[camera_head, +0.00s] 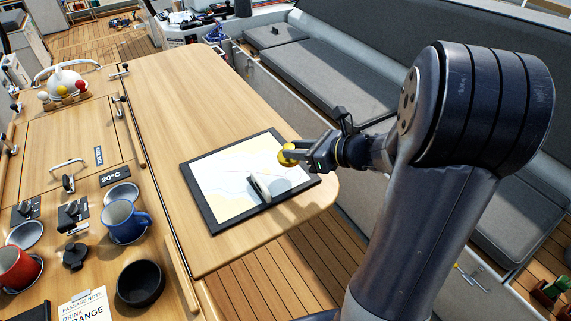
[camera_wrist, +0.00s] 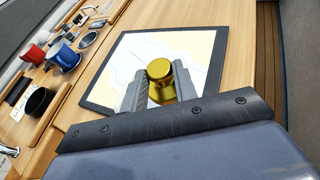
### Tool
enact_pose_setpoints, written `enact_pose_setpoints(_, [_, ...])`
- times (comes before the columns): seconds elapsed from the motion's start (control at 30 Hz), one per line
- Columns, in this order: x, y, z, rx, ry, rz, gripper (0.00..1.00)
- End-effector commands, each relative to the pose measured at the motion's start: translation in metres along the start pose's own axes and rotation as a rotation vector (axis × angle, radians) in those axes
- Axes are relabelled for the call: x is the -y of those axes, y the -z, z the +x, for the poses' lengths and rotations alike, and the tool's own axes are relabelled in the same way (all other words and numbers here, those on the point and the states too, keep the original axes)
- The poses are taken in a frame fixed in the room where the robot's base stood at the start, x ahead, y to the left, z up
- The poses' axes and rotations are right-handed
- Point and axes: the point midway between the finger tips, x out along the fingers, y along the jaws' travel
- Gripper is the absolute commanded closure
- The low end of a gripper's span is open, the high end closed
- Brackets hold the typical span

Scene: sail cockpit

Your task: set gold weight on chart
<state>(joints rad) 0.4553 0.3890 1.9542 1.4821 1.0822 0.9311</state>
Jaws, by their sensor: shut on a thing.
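The gold weight (camera_wrist: 160,72) is a shiny round yellow piece held between the two fingers of my gripper (camera_wrist: 163,88). In the head view the gold weight (camera_head: 287,155) shows beside the fingertips of my gripper (camera_head: 292,153), over the right part of the chart. The chart (camera_head: 222,180) is a pale map in a dark frame, lying flat on the wooden table; it also fills the middle of the wrist view (camera_wrist: 130,50). I cannot tell whether the weight touches the chart or hangs just above it.
The wooden table (camera_head: 185,90) is clear beyond the chart. To the left are a blue mug (camera_head: 122,222), a red mug (camera_head: 14,268), a black bowl (camera_head: 140,284) and a note (camera_head: 86,308).

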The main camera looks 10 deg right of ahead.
Motion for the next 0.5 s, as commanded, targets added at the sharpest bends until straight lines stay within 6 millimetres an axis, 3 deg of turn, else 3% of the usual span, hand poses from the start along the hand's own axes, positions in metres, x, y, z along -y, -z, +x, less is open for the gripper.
enact_pose_setpoints(0.5, [0.002, 0.047, 0.020, 0.001, 0.001, 0.000, 1.00])
